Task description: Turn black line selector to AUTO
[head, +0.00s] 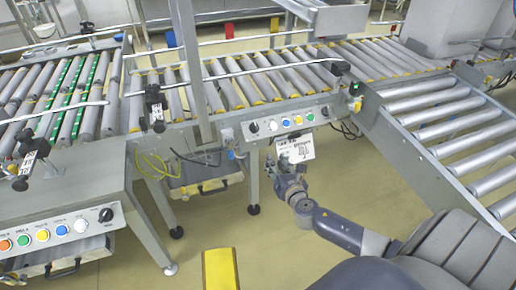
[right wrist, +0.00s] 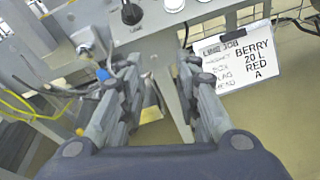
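The black line selector (head: 253,127) is a round knob at the left end of the grey button panel under the middle conveyor. It also shows at the top edge of the right wrist view (right wrist: 131,13), above a label reading LINE. Which position it points to is too small to tell. My right gripper (head: 281,163) is below and right of the selector, apart from it, in front of the sign. In the right wrist view the right gripper (right wrist: 160,72) has its two fingers spread with nothing between them; the selector lies beyond them. My left gripper is not in view.
A white job sign (right wrist: 238,58) hangs below the panel, close to my right gripper. Yellow cables (head: 152,163) hang at left. Another button panel (head: 70,228) stands at lower left.

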